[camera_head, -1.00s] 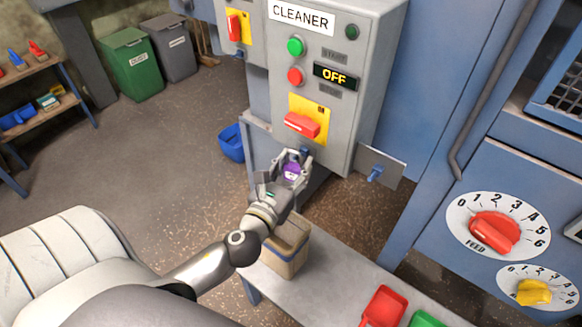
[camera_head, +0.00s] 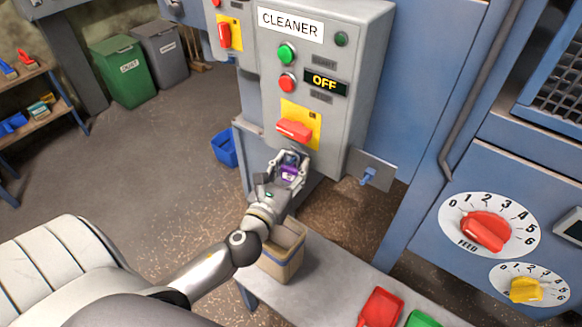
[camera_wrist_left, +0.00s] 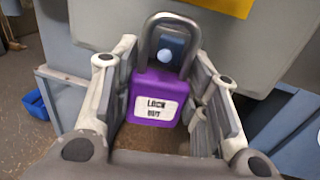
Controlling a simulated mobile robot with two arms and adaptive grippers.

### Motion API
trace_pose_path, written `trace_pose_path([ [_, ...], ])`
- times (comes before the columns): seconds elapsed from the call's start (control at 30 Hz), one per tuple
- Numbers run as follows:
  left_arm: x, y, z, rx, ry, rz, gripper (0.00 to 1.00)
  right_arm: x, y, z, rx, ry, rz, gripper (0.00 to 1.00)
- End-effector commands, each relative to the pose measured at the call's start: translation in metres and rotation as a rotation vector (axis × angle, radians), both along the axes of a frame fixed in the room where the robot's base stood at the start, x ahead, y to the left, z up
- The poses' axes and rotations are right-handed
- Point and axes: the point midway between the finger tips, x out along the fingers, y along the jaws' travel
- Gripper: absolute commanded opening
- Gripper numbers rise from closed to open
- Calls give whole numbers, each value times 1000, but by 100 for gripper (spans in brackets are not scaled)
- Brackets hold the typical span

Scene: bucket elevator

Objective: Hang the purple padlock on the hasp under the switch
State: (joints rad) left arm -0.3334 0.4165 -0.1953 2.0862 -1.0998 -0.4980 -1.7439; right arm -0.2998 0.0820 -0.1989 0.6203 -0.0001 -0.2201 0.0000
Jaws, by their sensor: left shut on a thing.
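The purple padlock (camera_head: 288,173) is held in my left gripper (camera_head: 289,167), just below the red switch handle (camera_head: 295,131) on its yellow plate. In the left wrist view the padlock (camera_wrist_left: 157,98) is upright, its "LOCK OUT" label facing the camera and its grey shackle up. My left gripper's fingers (camera_wrist_left: 166,105) stand on either side of its body. The blue hasp (camera_wrist_left: 176,47) with a pale round spot shows inside the shackle loop. I cannot tell whether the shackle passes through the hasp or is only in front of it. My right gripper is not in view.
The grey CLEANER box (camera_head: 353,100) shows OFF. A bench (camera_head: 335,283) below holds an open tan container (camera_head: 284,250) and a red scoop (camera_head: 381,307). A grey plate with a blue hook (camera_head: 368,175) is right of the box. A blue bucket (camera_head: 224,148) stands left.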

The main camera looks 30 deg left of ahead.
Motion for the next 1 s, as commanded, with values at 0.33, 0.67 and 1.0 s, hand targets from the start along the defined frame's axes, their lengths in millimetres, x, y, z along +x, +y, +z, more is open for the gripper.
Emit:
trace_pose_path([
  [0.33,0,0,-10,0,1,0,15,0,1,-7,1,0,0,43],
  [0.67,0,0,-16,0,1,0,15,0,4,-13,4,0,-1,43],
  [1.0,0,0,-16,0,1,0,15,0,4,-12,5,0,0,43],
])
